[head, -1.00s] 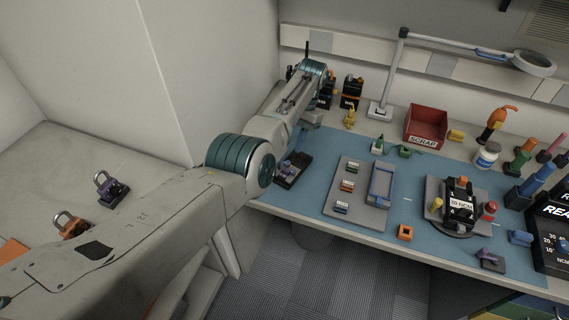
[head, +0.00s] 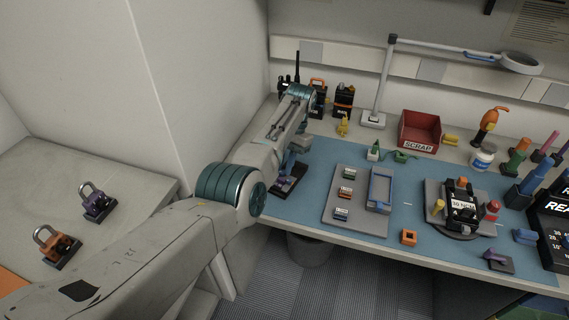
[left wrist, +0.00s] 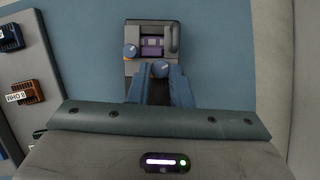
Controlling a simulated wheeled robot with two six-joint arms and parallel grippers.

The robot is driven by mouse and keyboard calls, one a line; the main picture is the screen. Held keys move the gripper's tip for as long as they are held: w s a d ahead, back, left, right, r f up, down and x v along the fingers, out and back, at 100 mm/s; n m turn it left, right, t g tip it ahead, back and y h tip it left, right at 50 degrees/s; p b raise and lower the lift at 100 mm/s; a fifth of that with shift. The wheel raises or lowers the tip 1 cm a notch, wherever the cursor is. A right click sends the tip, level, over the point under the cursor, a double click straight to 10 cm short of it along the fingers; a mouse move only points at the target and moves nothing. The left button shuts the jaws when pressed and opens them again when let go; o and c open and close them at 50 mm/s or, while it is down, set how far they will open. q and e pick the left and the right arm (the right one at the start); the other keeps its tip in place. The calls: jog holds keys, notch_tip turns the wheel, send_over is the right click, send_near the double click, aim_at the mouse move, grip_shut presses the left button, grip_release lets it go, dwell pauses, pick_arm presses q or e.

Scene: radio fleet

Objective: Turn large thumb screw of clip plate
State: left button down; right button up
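The clip plate (head: 287,187) is a dark plate lying on the blue mat at its left end, partly hidden by my left arm in the head view. One knob (left wrist: 130,51) is at the plate's left edge. The other knob (left wrist: 160,68), at the near edge, appears between my left fingertips. My left gripper (left wrist: 160,75) is open, with gaps beside this knob; contact cannot be told. In the head view the gripper (head: 288,156) is over the plate. My right gripper is out of view.
A grey board (head: 336,221) with labelled clips and a blue frame (head: 380,189) lie right of the plate. Padlocks (head: 97,202) sit on the left surface.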

pick_arm(q)
jog(key=shift+r+p, duration=0.1)
jog(key=shift+p, duration=0.2)
jog(key=m+p, duration=0.2)
jog(key=p, duration=0.1)
jog(key=m+t+y+p, duration=0.1)
jog(key=shift+s+d+r+p, duration=0.15)
jog(key=shift+r+p, duration=0.1)
jog(key=shift+p, duration=0.15)
jog(key=shift+f+m+p, duration=0.1)
jog(key=shift+m+p, duration=0.3)
jog(key=shift+f+m, duration=0.2)
jog(key=shift+m, duration=0.1)
jog(key=c, duration=1.6)
grip_release()
jog(key=shift+f, duration=0.1)
